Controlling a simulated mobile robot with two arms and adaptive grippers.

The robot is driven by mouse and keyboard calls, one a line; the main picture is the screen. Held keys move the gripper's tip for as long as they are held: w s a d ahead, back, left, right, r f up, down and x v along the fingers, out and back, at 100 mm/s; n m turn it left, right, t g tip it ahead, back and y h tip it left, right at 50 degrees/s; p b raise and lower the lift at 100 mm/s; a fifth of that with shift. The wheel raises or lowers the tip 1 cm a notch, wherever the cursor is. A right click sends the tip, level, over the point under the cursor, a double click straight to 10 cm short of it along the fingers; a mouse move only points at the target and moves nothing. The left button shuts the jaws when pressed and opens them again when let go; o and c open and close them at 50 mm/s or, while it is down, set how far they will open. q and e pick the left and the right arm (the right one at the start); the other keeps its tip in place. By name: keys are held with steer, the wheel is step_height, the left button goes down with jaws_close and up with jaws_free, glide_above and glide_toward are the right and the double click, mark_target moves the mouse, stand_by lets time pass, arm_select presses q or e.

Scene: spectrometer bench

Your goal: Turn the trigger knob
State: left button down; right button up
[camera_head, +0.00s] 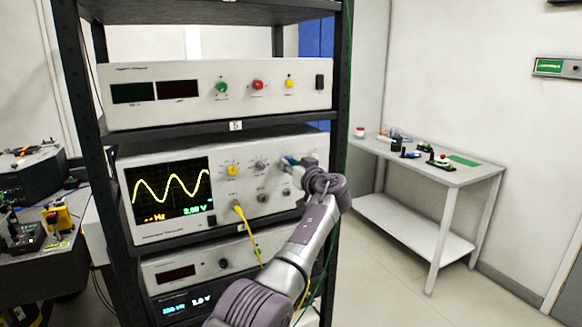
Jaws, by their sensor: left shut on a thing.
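The oscilloscope (140,228) sits on the middle shelf of the black rack, its screen showing a yellow wave. My left gripper (290,163) is at the upper right of its front panel, shut on a knob there. The gripper hides most of that knob, and I cannot read its label, so I cannot confirm from sight that it is the trigger knob. A yellow knob (232,170) and a grey knob (260,165) are to the left of the gripper. My right gripper is not in view.
A yellow cable (246,230) hangs from the panel's lower part, left of my arm. The black rack post (343,100) stands close to the right of the gripper. A white side table (470,175) with small items is at the right. A cluttered bench (60,270) is at the left.

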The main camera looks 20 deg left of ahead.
arm_select(q)
steer(key=shift+r+m+p, duration=0.1)
steer(key=shift+m+p, duration=0.55)
steer(key=shift+m, duration=9.35)
steer(key=c, duration=1)
jaws_free()
